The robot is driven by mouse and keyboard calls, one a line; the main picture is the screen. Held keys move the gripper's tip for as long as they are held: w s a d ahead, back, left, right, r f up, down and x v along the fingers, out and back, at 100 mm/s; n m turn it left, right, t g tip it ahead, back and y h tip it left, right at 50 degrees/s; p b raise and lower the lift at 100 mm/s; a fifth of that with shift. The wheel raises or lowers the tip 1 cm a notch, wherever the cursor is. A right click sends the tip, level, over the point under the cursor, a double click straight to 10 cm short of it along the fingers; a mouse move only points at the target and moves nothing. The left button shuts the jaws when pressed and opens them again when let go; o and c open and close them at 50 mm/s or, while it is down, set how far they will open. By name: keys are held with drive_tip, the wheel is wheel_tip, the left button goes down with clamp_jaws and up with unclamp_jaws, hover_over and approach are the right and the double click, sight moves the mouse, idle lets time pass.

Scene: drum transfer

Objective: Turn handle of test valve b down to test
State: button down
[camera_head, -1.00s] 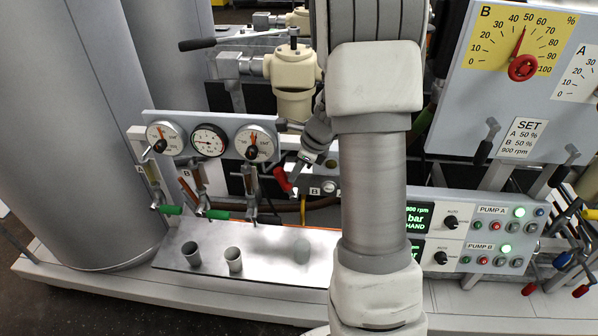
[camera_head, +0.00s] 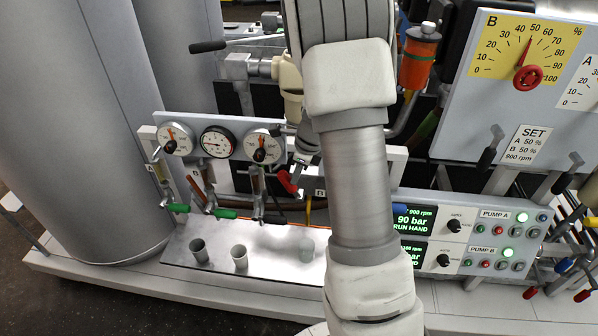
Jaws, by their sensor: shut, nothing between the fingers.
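My gripper (camera_head: 298,174) is small and partly hidden by my arm. Its fingers look shut and empty, pointing down beside a red handle (camera_head: 287,182); I cannot tell whether they touch it. Several small valves hang below the gauges. Two have green handles: one at the left (camera_head: 178,208) and one to its right (camera_head: 225,213), both lying roughly sideways. Another valve (camera_head: 258,200) points down between the green handles and the red one. I cannot tell for certain which handle is test valve b.
Three round gauges (camera_head: 217,142) sit above the valves. A pump panel (camera_head: 480,238) is to the right of my arm. A large grey tank (camera_head: 75,130) fills the left.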

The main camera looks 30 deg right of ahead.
drive_tip(key=shift+w+a+p, duration=0.5)
drive_tip(key=shift+a+p, duration=0.25)
drive_tip(key=shift+p, duration=0.3)
drive_tip(key=shift+w+a+f, duration=0.4)
drive_tip(key=shift+w+a, duration=0.05)
drive_tip(key=shift+a, duration=0.2)
drive_tip(key=shift+w+a+f, duration=0.35)
drive_tip(key=shift+w+a, duration=0.05)
drive_tip(key=shift+a, duration=0.2)
drive_tip(key=a+f, duration=0.1)
drive_tip(key=w+a+f, duration=0.1)
drive_tip(key=f, duration=0.1)
drive_tip(key=w+a+f, duration=0.1)
drive_tip(key=shift+f, duration=0.2)
drive_tip(key=shift+s+a+f+b, duration=0.1)
drive_tip(key=shift+a+f+b, duration=0.1)
drive_tip(key=shift+b, duration=0.1)
